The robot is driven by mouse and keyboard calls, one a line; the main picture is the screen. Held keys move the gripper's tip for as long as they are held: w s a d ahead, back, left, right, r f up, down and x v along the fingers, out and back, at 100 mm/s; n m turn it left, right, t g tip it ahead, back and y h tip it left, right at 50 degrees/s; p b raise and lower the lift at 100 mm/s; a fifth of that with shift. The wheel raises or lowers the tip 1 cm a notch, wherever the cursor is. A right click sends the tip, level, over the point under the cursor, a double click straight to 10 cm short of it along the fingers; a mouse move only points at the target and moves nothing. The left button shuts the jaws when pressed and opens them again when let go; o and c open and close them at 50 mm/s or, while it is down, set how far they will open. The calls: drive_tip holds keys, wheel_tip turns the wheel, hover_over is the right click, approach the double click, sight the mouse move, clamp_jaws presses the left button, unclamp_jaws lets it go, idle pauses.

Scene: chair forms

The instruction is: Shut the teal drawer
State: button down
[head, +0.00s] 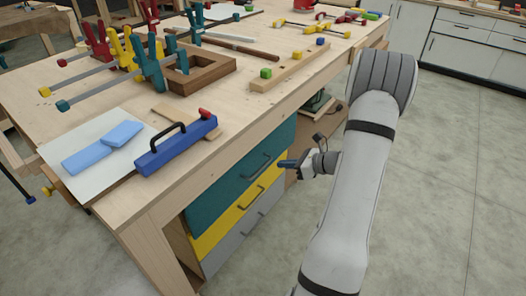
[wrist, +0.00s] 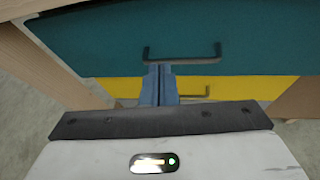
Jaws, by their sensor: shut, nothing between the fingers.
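The teal drawer (head: 238,178) is the top drawer under the workbench, with a dark bar handle (head: 256,166). From the head view I cannot tell how far it stands out from the bench. In the wrist view the teal front (wrist: 120,38) spans the upper picture, and its handle (wrist: 182,56) lies just beyond my fingertips. My gripper (head: 283,164) is in front of the drawer, near the handle's right end. In the wrist view its blue fingers (wrist: 160,70) are together and empty, overlapping the handle's left part. I cannot tell whether they touch it.
Below are a yellow drawer (head: 225,222) and a grey drawer (head: 240,242). The workbench top (head: 232,120) carries clamps, a wooden frame (head: 200,75) and a blue toolbox-like object (head: 178,145) near its front edge. The floor (head: 440,190) on the right is clear.

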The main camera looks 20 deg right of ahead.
wheel_tip(320, 180, down, 2)
drive_tip(key=s+d+f+t+p, duration=0.1)
drive_tip(key=d+t, duration=0.1)
drive_tip(key=t, duration=0.2)
drive_tip(key=m+t, duration=0.1)
drive_tip(key=t, duration=0.1)
approach(254, 151)
drive_tip(key=x, duration=0.6)
drive_tip(key=shift+w+a, duration=0.3)
drive_tip(key=shift+w+d, duration=0.1)
